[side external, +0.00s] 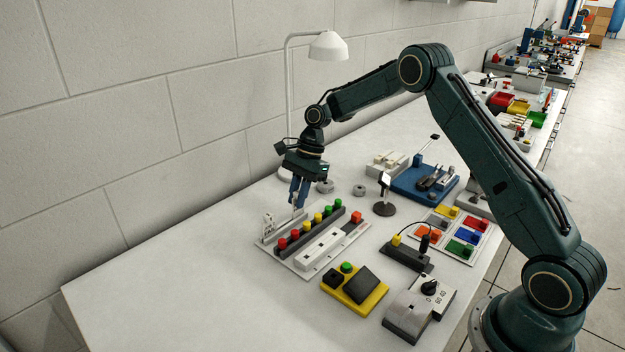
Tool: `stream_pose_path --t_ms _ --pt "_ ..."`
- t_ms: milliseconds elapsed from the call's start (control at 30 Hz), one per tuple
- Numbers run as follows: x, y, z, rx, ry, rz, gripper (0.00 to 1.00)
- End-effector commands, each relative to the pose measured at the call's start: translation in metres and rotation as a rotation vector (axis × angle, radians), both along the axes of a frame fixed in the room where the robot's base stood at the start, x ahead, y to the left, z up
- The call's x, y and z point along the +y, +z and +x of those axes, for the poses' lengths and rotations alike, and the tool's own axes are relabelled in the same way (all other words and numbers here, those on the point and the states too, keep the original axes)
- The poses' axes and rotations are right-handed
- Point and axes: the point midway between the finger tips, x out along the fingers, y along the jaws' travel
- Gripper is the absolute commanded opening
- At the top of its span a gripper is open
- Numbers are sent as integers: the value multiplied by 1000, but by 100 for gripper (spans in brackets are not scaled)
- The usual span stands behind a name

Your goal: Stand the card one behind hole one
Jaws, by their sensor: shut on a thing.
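My gripper (298,204) points down over the back of a pale board (288,262), with its blue fingers shut on a small thin pale piece, probably the card. The piece is mostly hidden by the fingers, and I cannot tell if it touches the board. The board carries a dark strip with a row of red, yellow and green knobs (304,229) and a white slotted block (320,250) in front. A small white upright piece with dark marks (268,225) stands at the board's left back end. Hole numbers are too small to read.
A lamp (328,46) stands behind my gripper. Grey rings (359,190), a small round mirror-like stand (384,196) and a blue device (425,182) lie to the right. A yellow button box (354,290) sits in front. The table's left part is clear.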

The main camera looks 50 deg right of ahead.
Motion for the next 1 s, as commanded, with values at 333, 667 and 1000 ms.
stream_pose_path --t_ms 333,667,1000 --pt "0 -4 0 0 0 0 0" --pt "0 -9 0 0 1 0 0" --pt "0 -12 0 0 0 0 0"
